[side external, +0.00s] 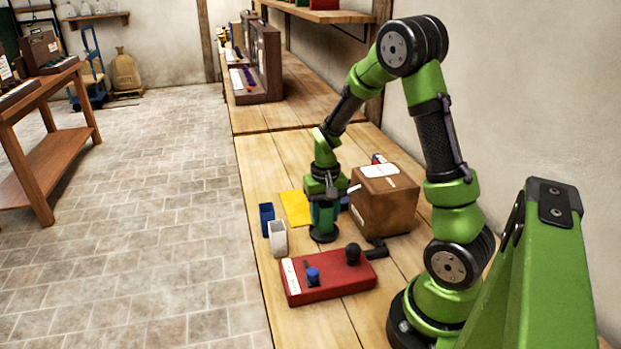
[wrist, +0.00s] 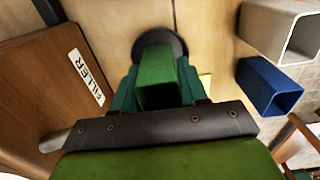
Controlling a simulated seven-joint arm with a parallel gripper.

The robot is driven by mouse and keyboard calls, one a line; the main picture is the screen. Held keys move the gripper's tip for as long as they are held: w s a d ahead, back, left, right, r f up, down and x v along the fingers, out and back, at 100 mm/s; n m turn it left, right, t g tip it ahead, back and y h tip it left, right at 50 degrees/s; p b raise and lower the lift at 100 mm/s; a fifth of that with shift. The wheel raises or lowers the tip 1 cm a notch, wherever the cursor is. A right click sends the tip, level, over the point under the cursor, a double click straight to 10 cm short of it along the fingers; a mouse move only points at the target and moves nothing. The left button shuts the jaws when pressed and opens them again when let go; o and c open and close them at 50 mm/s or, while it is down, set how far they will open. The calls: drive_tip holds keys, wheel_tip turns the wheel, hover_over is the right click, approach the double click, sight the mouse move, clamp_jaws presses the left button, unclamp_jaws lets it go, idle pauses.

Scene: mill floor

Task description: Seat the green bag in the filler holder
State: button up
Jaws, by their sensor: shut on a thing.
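The green bag (wrist: 157,75) is a square, box-like upright thing. It sits between the teal fingers of my gripper (wrist: 157,92), which is shut on it. In the side view my gripper (side external: 323,213) points down, low over the table, and mostly hides the bag. A black round base (side external: 322,236), likely the filler holder's, is just below; it also shows beyond the bag in the wrist view (wrist: 160,38). Whether the bag touches it, I cannot tell. The brown box labelled FILLER (side external: 383,205) stands right beside my gripper; its label shows in the wrist view (wrist: 86,77).
An open blue box-like bag (side external: 266,220) and a white one (side external: 279,239) stand left of my gripper. A yellow sheet (side external: 294,207) lies behind them. A red panel (side external: 330,276) with blue and black knobs is in front. Bare table (side external: 262,165) lies toward the back.

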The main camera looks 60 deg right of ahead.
drive_tip(key=shift+f, duration=0.2)
drive_tip(key=o, duration=0.8)
drive_tip(key=shift+r, duration=5.5)
drive_tip(key=shift+a+f, duration=0.15)
drive_tip(key=shift+f, duration=0.15)
drive_tip(key=s+a+r+n+t, duration=0.1)
drive_tip(key=s+a+r+t, duration=0.1)
drive_tip(key=a, duration=0.4)
drive_tip(key=s+a+r+n+t+y, duration=0.1)
drive_tip(key=s+a+r+n+t, duration=0.1)
drive_tip(key=a+r, duration=0.3)
drive_tip(key=s+a+r+n+t+y, duration=0.1)
drive_tip(key=s+a+r+t, duration=0.2)
drive_tip(key=a, duration=0.4)
drive_tip(key=shift+s+a+r+n, duration=0.15)
drive_tip(key=shift+s+a+n, duration=0.15)
drive_tip(key=shift+n, duration=0.1)
